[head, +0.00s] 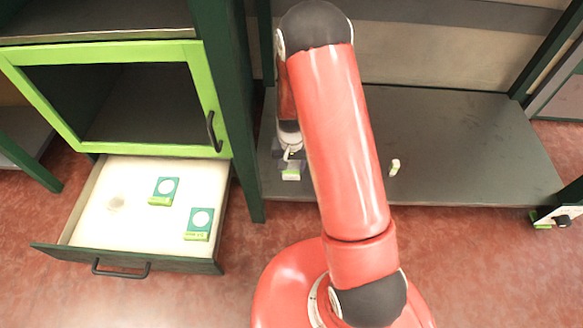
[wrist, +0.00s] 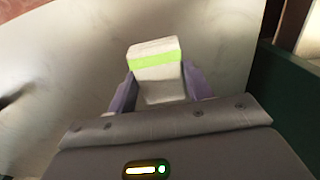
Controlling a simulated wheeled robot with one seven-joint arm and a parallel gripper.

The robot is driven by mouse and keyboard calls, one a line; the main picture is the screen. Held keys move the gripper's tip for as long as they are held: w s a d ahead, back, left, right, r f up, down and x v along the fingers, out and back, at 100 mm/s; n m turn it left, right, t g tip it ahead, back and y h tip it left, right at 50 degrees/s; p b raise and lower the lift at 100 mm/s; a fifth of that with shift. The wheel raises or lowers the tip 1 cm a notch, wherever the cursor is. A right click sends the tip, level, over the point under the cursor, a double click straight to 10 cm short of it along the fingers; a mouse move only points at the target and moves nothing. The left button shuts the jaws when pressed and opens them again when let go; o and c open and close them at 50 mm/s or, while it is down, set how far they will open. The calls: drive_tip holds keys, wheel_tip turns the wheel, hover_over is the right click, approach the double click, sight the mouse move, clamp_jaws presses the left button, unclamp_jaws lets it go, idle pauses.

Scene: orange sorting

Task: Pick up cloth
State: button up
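A small white block with a bright green band (wrist: 155,57) is between the two purple fingers of my gripper (wrist: 158,80) in the wrist view. It may be the cloth, but its shape looks stiff and I cannot confirm it. The fingers lie close along both its sides; I cannot tell whether they press on it. In the head view my gripper (head: 290,155) is low over the grey shelf, partly hidden by my red arm. The same white-and-green thing (head: 291,174) shows at its tip, near the shelf's front edge.
Another small pale object (head: 394,167) stands on the shelf (head: 470,150), right of my arm. An open drawer (head: 145,225) at left holds two green-and-white boxes (head: 164,190) (head: 199,223) and a round pale thing (head: 116,203). A dark green post (head: 228,80) stands left of my gripper.

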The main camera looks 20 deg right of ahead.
sight(292, 166)
drive_tip(key=c, duration=0.3)
drive_tip(key=shift+r, duration=0.15)
wheel_tip(292, 166, up, 20)
drive_tip(key=p, duration=0.4)
